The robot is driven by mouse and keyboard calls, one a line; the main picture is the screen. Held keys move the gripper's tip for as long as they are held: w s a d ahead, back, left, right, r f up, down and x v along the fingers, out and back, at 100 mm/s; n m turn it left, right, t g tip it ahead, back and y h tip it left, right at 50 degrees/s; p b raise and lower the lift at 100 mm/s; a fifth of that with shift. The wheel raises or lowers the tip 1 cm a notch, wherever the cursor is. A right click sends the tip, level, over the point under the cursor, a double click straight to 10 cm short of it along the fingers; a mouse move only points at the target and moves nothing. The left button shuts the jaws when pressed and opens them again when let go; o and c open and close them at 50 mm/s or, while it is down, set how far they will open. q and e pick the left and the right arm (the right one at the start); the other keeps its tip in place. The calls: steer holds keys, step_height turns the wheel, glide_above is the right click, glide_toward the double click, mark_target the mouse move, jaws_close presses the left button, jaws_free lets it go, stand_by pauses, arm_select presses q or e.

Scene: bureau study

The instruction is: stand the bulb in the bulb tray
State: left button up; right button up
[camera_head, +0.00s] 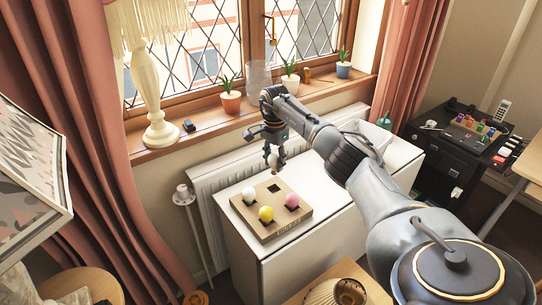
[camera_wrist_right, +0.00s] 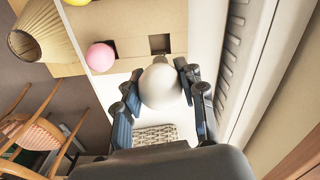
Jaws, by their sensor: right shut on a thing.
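My right gripper (camera_head: 273,150) is above the back of the cardboard bulb tray (camera_head: 268,231), pointing down. In the wrist view its fingers (camera_wrist_right: 160,92) are closed around a white round bulb (camera_wrist_right: 160,88), one on each side. The bulb's narrow end points toward the tray's empty square hole (camera_wrist_right: 160,43). In the head view this hole (camera_head: 274,188) is at the tray's back corner, below the gripper. White (camera_head: 249,195), yellow (camera_head: 266,214) and pink (camera_head: 292,200) bulbs stand in the other holes. My left gripper is not in view.
The tray sits on a white cabinet (camera_head: 330,225) beside a radiator (camera_head: 215,180). The windowsill behind holds a lamp (camera_head: 150,90) and potted plants (camera_head: 231,100). A woven basket (camera_head: 338,291) stands in front. A black cabinet (camera_head: 450,150) is at right.

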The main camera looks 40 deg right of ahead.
mark_target(273, 174)
steer(key=shift+a+f+b, duration=0.1)
steer(key=shift+f+b, duration=1.7)
steer(key=shift+f, duration=1.1)
steer(key=shift+f+b, duration=0.8)
steer(key=shift+f, duration=0.15)
steer(key=shift+f+b, duration=0.3)
steer(key=shift+f, duration=0.2)
steer(key=shift+f+b, duration=0.4)
steer(key=shift+b, duration=0.15)
steer(key=o, duration=1.2)
steer(key=shift+a, duration=0.1)
steer(key=shift+c, duration=0.2)
